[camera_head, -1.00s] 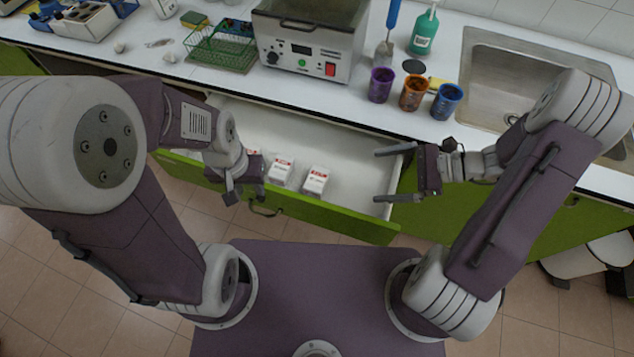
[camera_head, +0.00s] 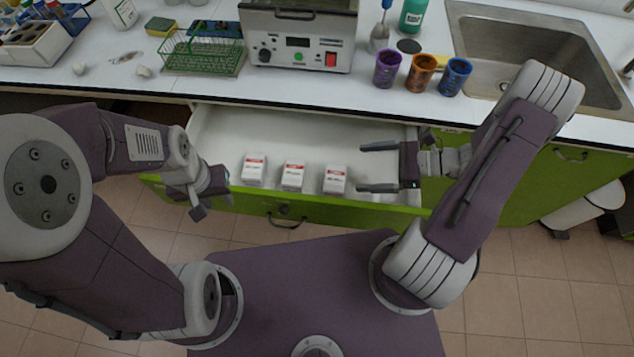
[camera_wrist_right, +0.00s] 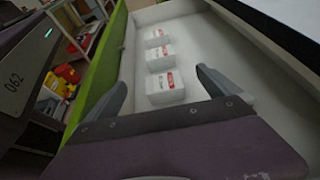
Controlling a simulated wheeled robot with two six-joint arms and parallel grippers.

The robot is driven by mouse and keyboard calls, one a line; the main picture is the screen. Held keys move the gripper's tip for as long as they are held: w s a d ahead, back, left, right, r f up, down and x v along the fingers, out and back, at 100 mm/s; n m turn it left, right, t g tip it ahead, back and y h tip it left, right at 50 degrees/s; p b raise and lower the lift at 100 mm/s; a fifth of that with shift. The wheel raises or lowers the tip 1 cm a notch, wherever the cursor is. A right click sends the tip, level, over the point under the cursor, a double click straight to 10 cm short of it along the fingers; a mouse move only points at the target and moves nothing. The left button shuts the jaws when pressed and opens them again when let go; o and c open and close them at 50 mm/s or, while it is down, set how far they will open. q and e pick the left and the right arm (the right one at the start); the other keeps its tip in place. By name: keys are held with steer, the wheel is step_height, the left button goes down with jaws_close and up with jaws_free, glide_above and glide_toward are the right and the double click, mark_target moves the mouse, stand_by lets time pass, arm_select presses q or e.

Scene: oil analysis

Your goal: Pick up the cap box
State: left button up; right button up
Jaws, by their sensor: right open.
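Three small white boxes with red labels stand in a row in an open drawer (camera_head: 225,125): a left box (camera_head: 254,170), a middle box (camera_head: 293,177) and a right box (camera_head: 335,180). I cannot tell which contains caps. My right gripper (camera_head: 370,167) is open and empty at the drawer's right side, its fingers pointing left toward the right box, apart from it. In the right wrist view the nearest box (camera_wrist_right: 165,88) lies beyond and between the open fingers (camera_wrist_right: 163,86). My left gripper (camera_head: 213,203) is by the drawer's left front edge; its jaws are unclear.
The counter above the drawer holds a heating bath (camera_head: 300,42), a green wire rack (camera_head: 203,50) and purple, orange and blue cups (camera_head: 387,68). A sink (camera_head: 530,60) is at the right. The drawer's green front (camera_head: 320,210) stands before the boxes.

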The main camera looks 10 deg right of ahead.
steer(key=b, duration=0.5)
glide_toward(335, 180)
steer(key=shift+w+a+f, duration=0.3)
steer(key=shift+w+f, duration=0.3)
steer(key=shift+f, duration=0.3)
steer(key=shift+a, duration=0.2)
steer(key=b+x, duration=0.1)
steer(key=x, duration=0.7)
steer(key=shift+a+f, duration=0.2)
steer(key=shift+a, duration=0.2)
steer(key=shift+d, duration=0.1)
steer(key=c, duration=1.4)
step_height(335, 180, up, 10)
steer(key=p, duration=0.2)
steer(key=shift+r+p, duration=0.1)
steer(key=shift+p, duration=0.25)
